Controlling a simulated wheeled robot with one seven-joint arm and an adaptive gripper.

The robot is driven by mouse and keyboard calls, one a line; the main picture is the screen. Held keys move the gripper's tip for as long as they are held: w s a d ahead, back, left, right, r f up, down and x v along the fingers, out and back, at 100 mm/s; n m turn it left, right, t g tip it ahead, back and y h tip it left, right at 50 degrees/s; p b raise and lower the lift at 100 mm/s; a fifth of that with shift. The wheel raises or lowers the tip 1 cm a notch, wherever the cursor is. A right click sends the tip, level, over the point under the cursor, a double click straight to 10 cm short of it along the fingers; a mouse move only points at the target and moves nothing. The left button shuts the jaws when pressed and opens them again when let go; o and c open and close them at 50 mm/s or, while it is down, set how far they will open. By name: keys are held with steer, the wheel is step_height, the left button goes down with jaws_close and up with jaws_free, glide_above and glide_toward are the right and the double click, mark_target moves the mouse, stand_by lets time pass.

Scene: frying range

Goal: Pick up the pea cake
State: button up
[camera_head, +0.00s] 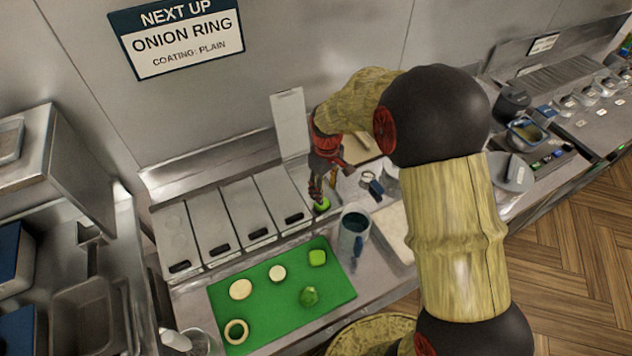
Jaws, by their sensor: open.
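My gripper (317,188) is open and points down at a small bright green round piece (322,205), which looks like the pea cake. The piece is by the right end of the row of lidded steel bins, behind the grey jug. The fingertips are at or just above it; I cannot tell whether they touch it. The fingers hide part of it. Two other green pieces are on the green mat (258,322): a smooth squarish one (317,257) and a lumpy one (309,296).
The mat also holds a pale ring (236,332) and two pale round pieces (241,289) (277,273). A grey jug (353,236) stands close in front of my gripper. Lidded bins (243,217) are at left, and a raised lid (290,122) stands behind.

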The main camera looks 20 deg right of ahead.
mark_target(323, 205)
steer(key=shift+w+f, duration=0.4)
steer(key=shift+f, duration=1.15)
steer(key=shift+w+a+f+b, duration=0.1)
steer(key=shift+w+f+b, duration=0.1)
steer(key=shift+f, duration=1.15)
steer(key=shift+w+f+b, duration=0.1)
steer(key=shift+f+b, duration=0.1)
steer(key=shift+f, duration=1.15)
steer(key=shift+c, duration=0.7)
steer(key=shift+s, duration=0.1)
steer(key=c, duration=0.4)
steer(key=shift+o, duration=0.2)
steer(key=shift+r, duration=0.1)
